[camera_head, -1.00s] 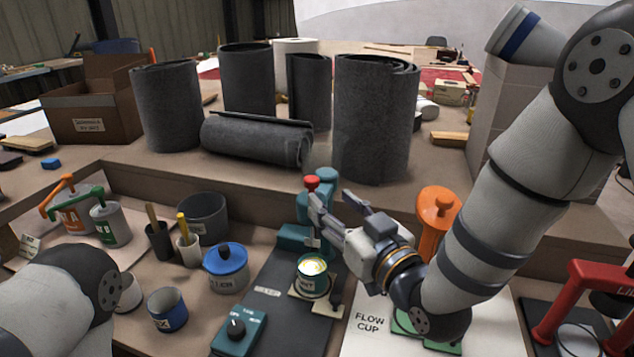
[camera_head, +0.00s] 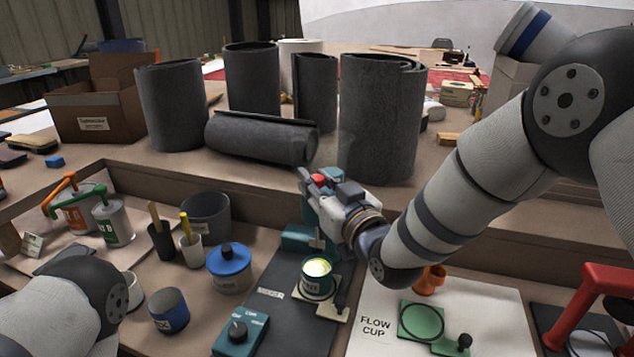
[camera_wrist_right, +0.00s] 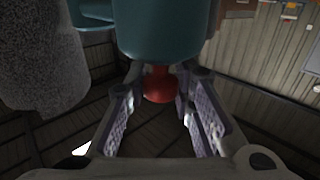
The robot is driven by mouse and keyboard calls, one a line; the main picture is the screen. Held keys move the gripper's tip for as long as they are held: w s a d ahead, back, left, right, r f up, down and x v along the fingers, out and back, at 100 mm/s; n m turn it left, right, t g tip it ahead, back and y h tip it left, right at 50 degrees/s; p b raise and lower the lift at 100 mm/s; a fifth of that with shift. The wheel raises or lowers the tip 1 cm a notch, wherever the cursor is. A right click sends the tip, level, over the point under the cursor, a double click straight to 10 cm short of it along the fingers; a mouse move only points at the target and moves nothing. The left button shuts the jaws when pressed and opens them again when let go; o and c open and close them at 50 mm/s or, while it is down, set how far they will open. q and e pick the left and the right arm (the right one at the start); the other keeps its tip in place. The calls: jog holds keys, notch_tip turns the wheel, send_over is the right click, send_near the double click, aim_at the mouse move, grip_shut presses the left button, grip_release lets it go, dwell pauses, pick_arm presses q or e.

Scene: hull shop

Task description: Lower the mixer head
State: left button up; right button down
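The teal mixer (camera_head: 299,239) stands on a dark strip behind a teal can (camera_head: 318,284) with pale yellow contents. Its head is raised above the can, mostly hidden behind my right gripper. The head shows as a teal body (camera_wrist_right: 160,32) in the right wrist view, with a red knob (camera_wrist_right: 158,86). The knob also shows in the head view (camera_head: 320,179). My right gripper (camera_wrist_right: 158,98) is open, its fingers on either side of the knob; contact is not clear. My left gripper is out of view; only my left arm shows at lower left.
A teal dial box (camera_head: 241,333) and a blue-lidded pot (camera_head: 229,266) stand left of the can. A green flow-cup stand (camera_head: 421,321) and a red-framed device (camera_head: 584,310) are at right.

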aim_at(317, 232)
notch_tip(317, 232, down, 11)
jog(key=b, duration=0.3)
jog(key=shift+s+f, duration=0.15)
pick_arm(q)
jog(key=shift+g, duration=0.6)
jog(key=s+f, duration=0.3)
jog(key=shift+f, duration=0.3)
pick_arm(e)
jog(key=c, duration=1.3)
grip_release()
jog(key=shift+f, duration=0.15)
jog(key=shift+c, duration=0.2)
jog(key=shift+r, duration=0.2)
jog(key=v, duration=1.2)
jog(key=shift+a, duration=0.1)
